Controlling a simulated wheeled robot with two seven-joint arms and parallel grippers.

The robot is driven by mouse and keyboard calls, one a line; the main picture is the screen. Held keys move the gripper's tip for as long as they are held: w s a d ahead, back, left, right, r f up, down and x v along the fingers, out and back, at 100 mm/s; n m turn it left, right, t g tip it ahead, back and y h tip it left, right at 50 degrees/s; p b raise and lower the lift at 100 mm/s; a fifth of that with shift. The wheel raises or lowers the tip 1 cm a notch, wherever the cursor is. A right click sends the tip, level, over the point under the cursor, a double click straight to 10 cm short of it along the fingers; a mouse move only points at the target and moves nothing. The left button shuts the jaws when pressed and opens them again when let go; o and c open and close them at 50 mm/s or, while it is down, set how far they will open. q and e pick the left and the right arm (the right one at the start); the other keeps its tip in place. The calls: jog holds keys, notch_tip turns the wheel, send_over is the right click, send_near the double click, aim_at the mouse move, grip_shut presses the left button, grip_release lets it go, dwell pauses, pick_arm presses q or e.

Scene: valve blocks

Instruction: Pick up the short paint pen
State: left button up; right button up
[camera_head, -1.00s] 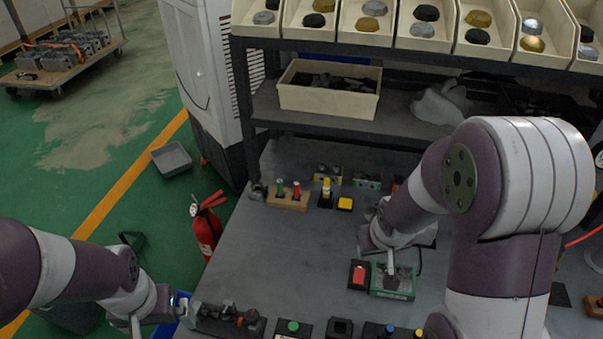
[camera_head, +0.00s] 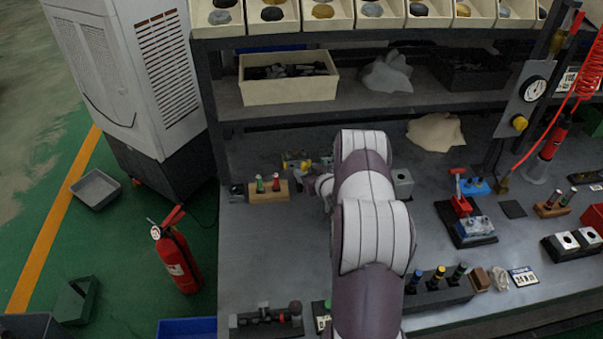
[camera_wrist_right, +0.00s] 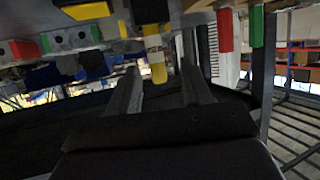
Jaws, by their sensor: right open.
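A short yellow pen-like piece with a pale band (camera_wrist_right: 157,62) shows in the right wrist view, which looks upside down. It stands in a dark holder and lies between or just beyond the fingertips of my open right gripper (camera_wrist_right: 158,88). I cannot tell whether the fingers touch it. In the head view my right gripper (camera_head: 313,180) is small and partly hidden by my own arm, beside the wooden block (camera_head: 268,191). That block holds a green piece (camera_head: 259,183) and a red piece (camera_head: 276,182). My left gripper is out of view.
A black rack (camera_head: 440,296) with blue, yellow and green-topped pieces stands at the front right. A valve on a base (camera_head: 470,230) stands to the right. A shelf (camera_head: 230,102) with a cream bin (camera_head: 285,90) spans the back. Clear tabletop lies at front left (camera_head: 265,255).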

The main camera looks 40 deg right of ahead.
aim_at(306, 168)
jog(key=x, duration=0.3)
jog(key=p+x, duration=0.1)
jog(key=x, duration=0.1)
jog(key=shift+w+d+r, duration=0.15)
jog(key=shift+w+d, duration=0.15)
jog(key=shift+a+r, duration=0.1)
jog(key=shift+c, duration=0.9)
jog(key=shift+s, duration=0.1)
grip_shut()
